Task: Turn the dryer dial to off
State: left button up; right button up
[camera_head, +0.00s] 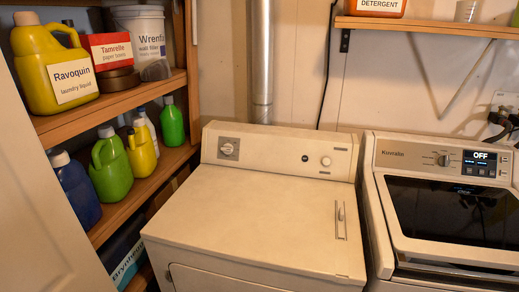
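The cream dryer (253,208) stands in the middle of the head view, with its control panel along the back edge. A round dial (228,149) sits on a grey plate at the left of that panel. Its exact setting is too small to read. A smaller pale knob (326,161) is at the right of the panel, with a small dark round mark (305,158) beside it. Neither of my grippers is in view, and nothing touches the dial.
The Kuvralin washer (445,200) stands close on the right, its display reading OFF. A wooden shelf (130,105) with several bottles borders the left side. A metal duct (262,60) rises behind the dryer. A wall shelf (430,25) hangs above the washer. The dryer top is clear.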

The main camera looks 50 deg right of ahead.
aim_at(228, 148)
jog(key=l+z, duration=0.7)
jog(key=i+l+z, duration=0.1)
jog(key=l+z, duration=0.25)
jog(key=j, duration=0.1)
